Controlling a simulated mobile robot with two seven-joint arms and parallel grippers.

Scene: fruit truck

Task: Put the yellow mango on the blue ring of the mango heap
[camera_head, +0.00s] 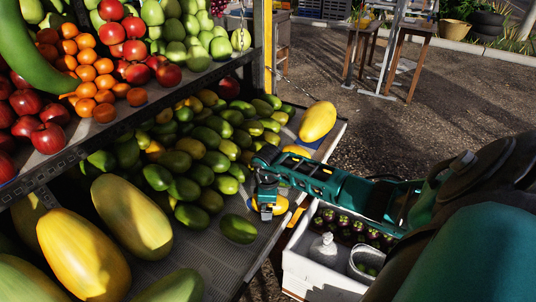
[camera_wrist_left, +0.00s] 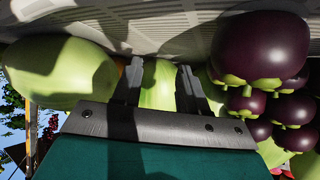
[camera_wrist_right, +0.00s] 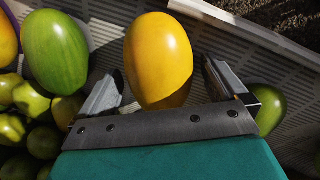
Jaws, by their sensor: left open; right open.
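The yellow mango (camera_wrist_right: 160,55) lies on the pale tray and shows between the open fingers of my right gripper (camera_wrist_right: 162,82). In the head view my right gripper (camera_head: 268,208) is over the mango, whose yellow edge (camera_head: 282,207) shows beside it. I cannot tell whether the fingers touch it. The mango heap (camera_head: 205,150), mostly green, is to the left of this gripper. A small blue patch (camera_head: 316,143) shows below a large yellow fruit; I cannot tell if it is the ring. My left gripper (camera_wrist_left: 160,85) is open before a pale green fruit (camera_wrist_left: 158,85), outside the head view.
A green mango (camera_head: 238,229) lies alone left of my right gripper. Large yellow melons (camera_head: 85,258) are at the lower left. A white crate (camera_head: 310,270) stands right of the tray edge. Dark purple fruits (camera_wrist_left: 262,48) crowd the right of the left wrist view.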

